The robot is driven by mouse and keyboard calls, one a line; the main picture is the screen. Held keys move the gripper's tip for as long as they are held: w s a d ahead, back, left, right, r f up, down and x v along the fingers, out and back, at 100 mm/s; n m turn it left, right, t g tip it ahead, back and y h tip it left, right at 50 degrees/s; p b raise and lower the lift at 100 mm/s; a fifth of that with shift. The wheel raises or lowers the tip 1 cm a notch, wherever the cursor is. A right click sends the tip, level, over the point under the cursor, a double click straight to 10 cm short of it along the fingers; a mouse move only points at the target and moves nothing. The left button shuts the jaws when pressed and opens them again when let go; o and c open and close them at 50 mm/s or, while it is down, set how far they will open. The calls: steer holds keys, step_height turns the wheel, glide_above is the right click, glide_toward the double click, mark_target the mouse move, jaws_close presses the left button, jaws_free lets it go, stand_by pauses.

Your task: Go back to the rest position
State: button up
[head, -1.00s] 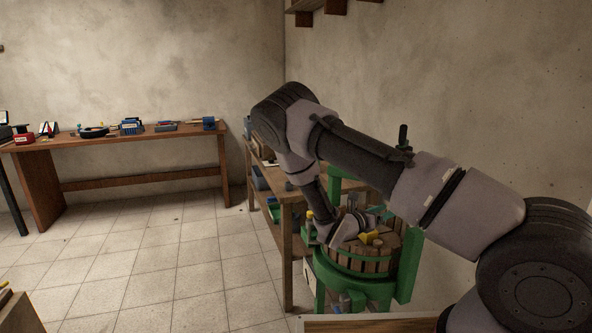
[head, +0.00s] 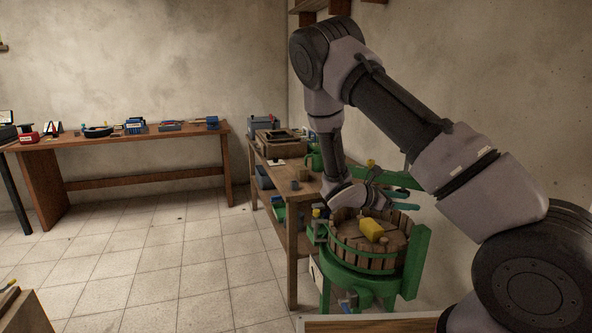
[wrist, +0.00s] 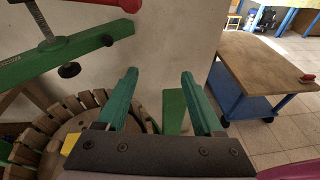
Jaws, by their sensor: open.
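My gripper (head: 408,192) is open and empty, held above the round wooden basket of the green press. In the wrist view its two teal fingers (wrist: 160,78) are spread apart with nothing between them. The slatted basket (head: 350,255) stands on the green press frame (head: 414,262). A yellow object (head: 371,229) lies on top of the wood inside the basket, below my gripper and apart from it. In the wrist view part of the basket (wrist: 40,142) shows at lower left, and the green beam (wrist: 85,57) with its screw is at upper left.
A wooden workbench (head: 290,205) with boxes stands left of the press. Another table (head: 130,146) with tools is along the back wall. The tiled floor (head: 170,265) between is clear. The wrist view shows a blue-framed wheeled table (wrist: 262,65) at right.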

steer(key=s+a+r+m+t+y, duration=0.1)
steer(key=s+a+r+m+y, duration=0.3)
steer(key=s+r+m+y, duration=0.4)
steer(key=s+a+r+m+t+y, duration=0.2)
steer(key=s+a+r+m+y, duration=0.2)
steer(key=s+r+m+y, duration=0.4)
steer(key=s+r+m, duration=0.4)
steer(key=r, duration=0.3)
steer(key=s+r+m, duration=0.3)
steer(key=s+r, duration=0.2)
steer(key=r, duration=0.3)
steer(key=shift+a+m+t+y, duration=0.15)
steer(key=shift+m+t+y, duration=0.15)
steer(key=shift+m+y, duration=0.1)
